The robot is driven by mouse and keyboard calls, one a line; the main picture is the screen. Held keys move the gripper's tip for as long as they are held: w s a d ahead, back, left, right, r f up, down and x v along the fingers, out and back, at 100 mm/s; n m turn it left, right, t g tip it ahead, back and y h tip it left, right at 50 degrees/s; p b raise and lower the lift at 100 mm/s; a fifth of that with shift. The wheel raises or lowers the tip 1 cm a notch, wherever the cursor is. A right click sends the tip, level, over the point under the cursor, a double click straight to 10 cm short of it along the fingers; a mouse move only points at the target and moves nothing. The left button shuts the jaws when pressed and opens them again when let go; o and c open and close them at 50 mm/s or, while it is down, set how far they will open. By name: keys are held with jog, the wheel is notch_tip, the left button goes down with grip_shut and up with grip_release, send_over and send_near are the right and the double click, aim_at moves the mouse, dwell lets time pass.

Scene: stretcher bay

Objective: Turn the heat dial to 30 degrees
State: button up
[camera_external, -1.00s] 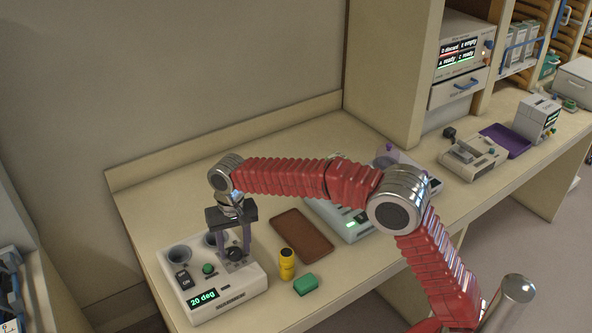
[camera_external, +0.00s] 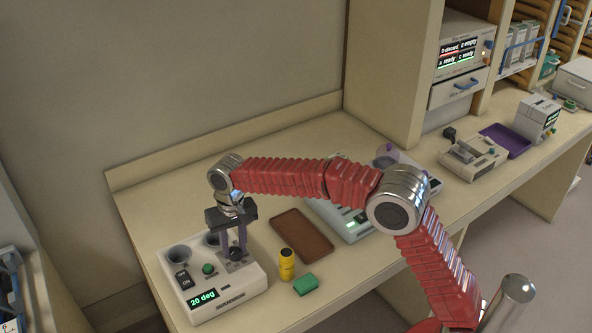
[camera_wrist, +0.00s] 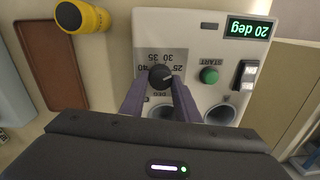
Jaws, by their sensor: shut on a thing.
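The heat dial (camera_wrist: 160,77) is a black round knob on a grey scale plate with 25, 30, 35 and 40 marks, on a white heater unit (camera_external: 215,305). The unit's display (camera_wrist: 247,30) reads "20 deg"; it also shows in the external view (camera_external: 202,299). My gripper (camera_wrist: 161,84) points down at the dial, with its purple fingers closed on the knob's two sides. In the external view my gripper (camera_external: 236,254) stands over the right part of the unit, and its fingers partly hide the dial.
A green START button (camera_wrist: 209,75), a rocker switch (camera_wrist: 246,75) and two round wells are near the dial.

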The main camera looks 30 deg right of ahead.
aim_at(235, 247)
jog(key=n, duration=0.4)
jog(key=shift+a+f+n, duration=0.1)
jog(key=shift+n, duration=1.9)
jog(key=o, duration=1)
jog(key=shift+o, duration=0.2)
notch_tip(235, 247, up, 14)
jog(key=shift+w+d, duration=0.2)
jog(key=shift+d, duration=0.05)
jog(key=shift+w+f, duration=0.1)
